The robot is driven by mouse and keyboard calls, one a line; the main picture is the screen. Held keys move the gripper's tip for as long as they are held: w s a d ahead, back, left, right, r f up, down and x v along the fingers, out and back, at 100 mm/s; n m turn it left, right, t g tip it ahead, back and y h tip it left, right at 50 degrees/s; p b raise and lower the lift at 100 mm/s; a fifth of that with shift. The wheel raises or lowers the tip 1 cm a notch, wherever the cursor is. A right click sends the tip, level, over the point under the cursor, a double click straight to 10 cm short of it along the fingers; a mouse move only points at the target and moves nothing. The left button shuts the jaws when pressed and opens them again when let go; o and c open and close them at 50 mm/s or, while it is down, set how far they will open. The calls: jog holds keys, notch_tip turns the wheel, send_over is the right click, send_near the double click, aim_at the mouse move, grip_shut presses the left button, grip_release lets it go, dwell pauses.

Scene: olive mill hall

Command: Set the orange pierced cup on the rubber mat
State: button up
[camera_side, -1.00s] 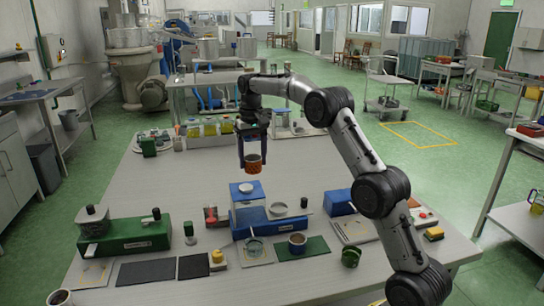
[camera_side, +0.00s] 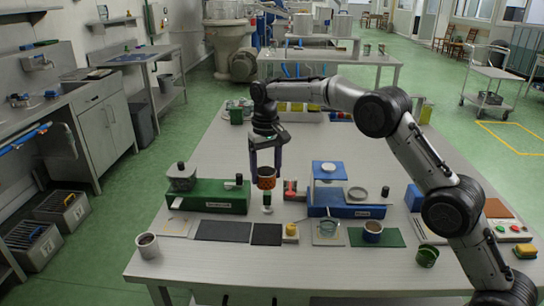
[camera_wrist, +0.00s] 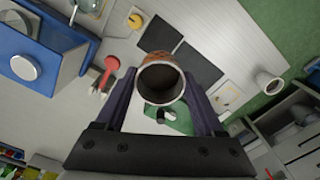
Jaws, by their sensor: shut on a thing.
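The orange pierced cup (camera_side: 266,183) is held upright between the fingers of my gripper (camera_side: 266,171), above the table. In the side view it hangs between the green device and the red-ended item. In the wrist view I look down into the open cup (camera_wrist: 161,82), which looks dark and empty, with my gripper (camera_wrist: 160,95) shut around it. Two dark flat mats lie near the table's front: a wider one (camera_side: 222,231) and a smaller black one (camera_side: 267,235). They also show in the wrist view, beyond the cup. Which one is rubber I cannot tell.
A green device (camera_side: 208,197) stands left of the cup and a blue device (camera_side: 345,205) right. A yellow-topped piece (camera_side: 291,231) is right of the smaller mat. A green mat (camera_side: 398,238) bears a cup.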

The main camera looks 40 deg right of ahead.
notch_tip(320, 180, down, 18)
jog(key=shift+r, duration=0.25)
dwell(0.3)
jog(key=shift+f, duration=0.3)
dwell(0.5)
jog(key=o, duration=1)
jog(key=shift+o, duration=0.2)
notch_tip(320, 180, up, 7)
